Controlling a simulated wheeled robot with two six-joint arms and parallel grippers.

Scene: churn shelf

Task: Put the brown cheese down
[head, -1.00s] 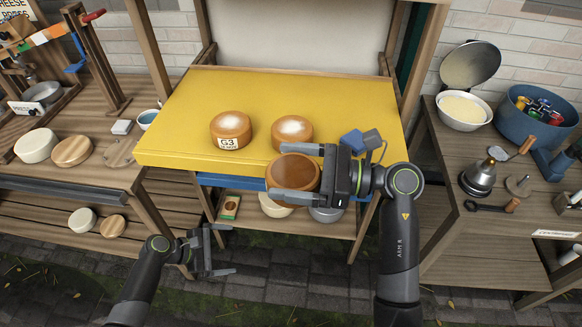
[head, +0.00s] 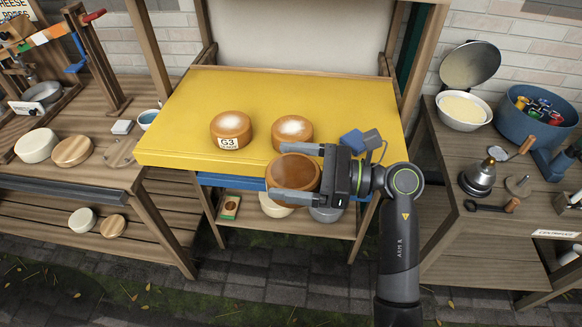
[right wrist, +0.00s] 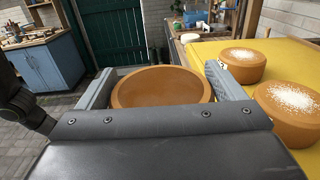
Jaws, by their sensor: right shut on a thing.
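The brown cheese (head: 292,172) is a dark, smooth wheel held at the front edge of the yellow shelf top (head: 200,100). My right gripper (head: 300,172) is shut on it, one finger on each side. In the right wrist view the cheese (right wrist: 162,86) sits between the two fingers, beside the yellow top. Whether its underside touches anything is hidden. Two orange-brown cheeses with white-dusted tops stand on the yellow top: one labelled G3 (head: 230,130) at left, one unlabelled (head: 292,132) right of it. My left gripper is out of view.
A blue block and a grey block (head: 372,139) lie on the yellow top at right. The left and front parts of the yellow top are clear.

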